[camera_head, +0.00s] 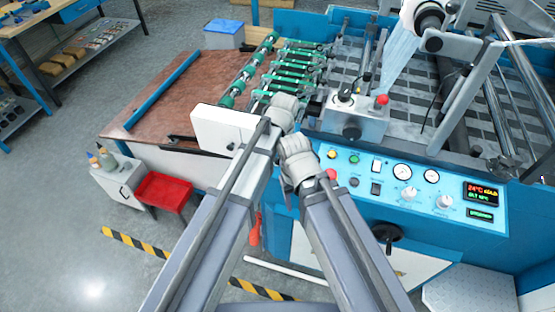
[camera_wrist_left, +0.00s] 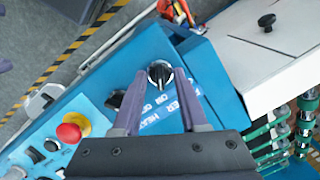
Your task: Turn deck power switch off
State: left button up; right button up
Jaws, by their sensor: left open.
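In the left wrist view a black rotary knob (camera_wrist_left: 160,73) with a white pointer mark sits on the blue panel, beside upside-down white lettering that includes "POWER" and "ON". My left gripper (camera_wrist_left: 160,84) is open, its two purple-grey fingers on either side of the knob; I cannot tell if they touch it. A second dark knob (camera_wrist_left: 114,99) is just left of the fingers. In the head view the grey wrist parts of my arms cover this end of the control panel (camera_head: 345,194), hiding the knob. My right gripper's fingers do not show.
A red push button (camera_wrist_left: 73,130) stands out of the panel near the knobs. The head view shows lit displays (camera_head: 480,193), a switch box (camera_head: 352,118) with a red button, and green rollers (camera_head: 290,75) behind.

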pick_arm(q)
grip_shut()
dwell(0.3)
jog(key=shift+s, duration=0.1)
